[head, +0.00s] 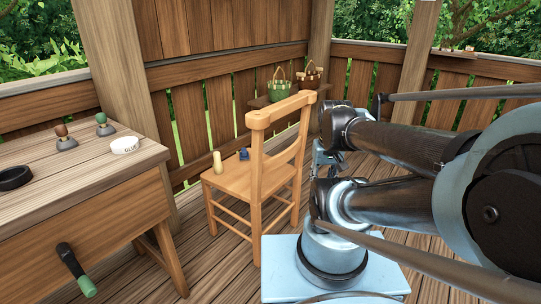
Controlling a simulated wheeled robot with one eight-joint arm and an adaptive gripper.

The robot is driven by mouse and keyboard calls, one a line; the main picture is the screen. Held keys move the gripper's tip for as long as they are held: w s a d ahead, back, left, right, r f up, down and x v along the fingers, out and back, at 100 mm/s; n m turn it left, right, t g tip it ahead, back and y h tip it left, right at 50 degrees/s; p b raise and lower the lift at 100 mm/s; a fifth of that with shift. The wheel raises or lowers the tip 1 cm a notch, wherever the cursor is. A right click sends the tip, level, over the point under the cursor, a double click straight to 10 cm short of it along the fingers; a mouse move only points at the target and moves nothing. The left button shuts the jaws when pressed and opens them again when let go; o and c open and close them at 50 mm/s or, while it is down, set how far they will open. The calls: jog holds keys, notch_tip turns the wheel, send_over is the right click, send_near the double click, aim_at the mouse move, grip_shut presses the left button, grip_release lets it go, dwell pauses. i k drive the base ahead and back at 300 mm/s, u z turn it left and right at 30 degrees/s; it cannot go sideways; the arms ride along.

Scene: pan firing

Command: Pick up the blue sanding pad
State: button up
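A small dark blue object (243,153), which looks like the blue sanding pad, lies on the seat of a wooden chair (228,180), near the chair's back. A pale yellow cylinder (217,162) stands on the seat to its left. My gripper (324,160) seems to be the small metal part beyond my arm, to the right of the chair back. It is small and partly hidden by my arm links, so its fingers are not clear. It is apart from the blue object.
The chair back (257,185) rises right of the blue object. Baskets (279,86) stand behind.

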aim_at(243, 156)
jog(key=z, duration=1.4)
jog(key=i, duration=1.25)
jog(key=u, duration=1.95)
